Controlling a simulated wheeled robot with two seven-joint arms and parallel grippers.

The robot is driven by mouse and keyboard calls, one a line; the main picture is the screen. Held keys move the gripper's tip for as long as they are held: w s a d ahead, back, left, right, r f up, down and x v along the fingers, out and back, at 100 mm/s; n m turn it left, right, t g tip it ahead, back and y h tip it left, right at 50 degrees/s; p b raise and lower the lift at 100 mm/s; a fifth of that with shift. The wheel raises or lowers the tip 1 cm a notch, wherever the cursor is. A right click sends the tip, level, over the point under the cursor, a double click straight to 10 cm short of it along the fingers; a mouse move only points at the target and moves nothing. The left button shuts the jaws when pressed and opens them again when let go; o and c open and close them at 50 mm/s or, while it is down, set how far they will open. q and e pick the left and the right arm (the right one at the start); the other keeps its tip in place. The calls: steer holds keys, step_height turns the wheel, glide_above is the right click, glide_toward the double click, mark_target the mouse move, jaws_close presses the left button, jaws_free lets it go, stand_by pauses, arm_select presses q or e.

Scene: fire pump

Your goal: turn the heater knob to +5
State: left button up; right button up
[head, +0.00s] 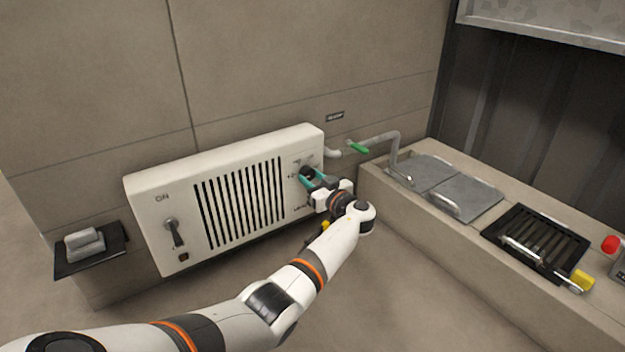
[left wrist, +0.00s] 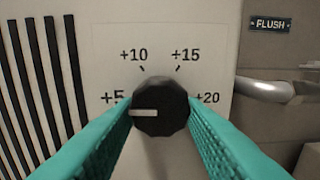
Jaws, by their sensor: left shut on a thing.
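The heater (head: 232,200) is a white wall box with dark vertical slots. Its black knob (head: 306,172) sits on the right part of the front. In the left wrist view the knob (left wrist: 158,106) has a white pointer line that points left, at or just below the "+5" mark (left wrist: 112,97). The marks "+10", "+15" and "+20" also show. My left gripper (head: 312,178) has its two teal fingers on either side of the knob and is shut on it. The fingers hide part of the dial's lower area. My right gripper is not in view.
A lever switch (head: 174,233) under "ON" is on the heater's left side. A pipe with a green handle (head: 358,147) runs right of the heater, near a "FLUSH" sign (left wrist: 270,24). A counter with metal lids (head: 465,199) and a black grate (head: 537,243) stands at right.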

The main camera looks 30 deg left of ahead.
arm_select(q)
steer(key=shift+f, duration=0.1)
stand_by(0.3)
steer(key=o, duration=1)
steer(key=shift+s+d+p, duration=0.1)
steer(key=shift+d+p, duration=0.2)
steer(key=p+v, duration=0.5)
steer(key=v, duration=0.6)
steer(key=shift+d+p, duration=0.15)
steer(key=shift+p, duration=0.25)
steer(key=shift+s, duration=0.1)
